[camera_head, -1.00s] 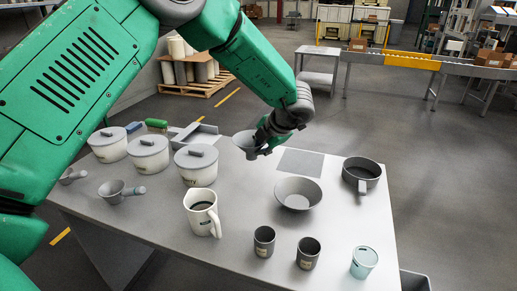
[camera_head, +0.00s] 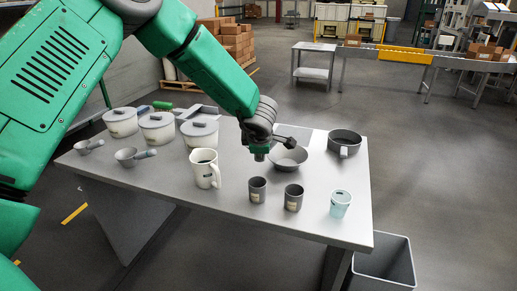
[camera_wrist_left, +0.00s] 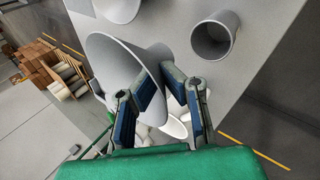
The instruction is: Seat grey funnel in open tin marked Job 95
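The grey funnel (camera_wrist_left: 108,72) fills the left part of the left wrist view, its wide mouth turned left and its body narrowing toward my fingertips. My left gripper (camera_wrist_left: 165,88) is shut on it, though the exact contact is partly hidden. Two open grey tins with pale labels, the left one (camera_head: 257,190) and the right one (camera_head: 293,197), stand in front of the gripper. Their labels are too small to read. My right gripper is not in view.
A white jug (camera_head: 205,168) stands left of the tins and a pale blue cup (camera_head: 340,204) right of them. Lidded pots (camera_head: 158,128) and scoops (camera_head: 130,157) stand at the left.

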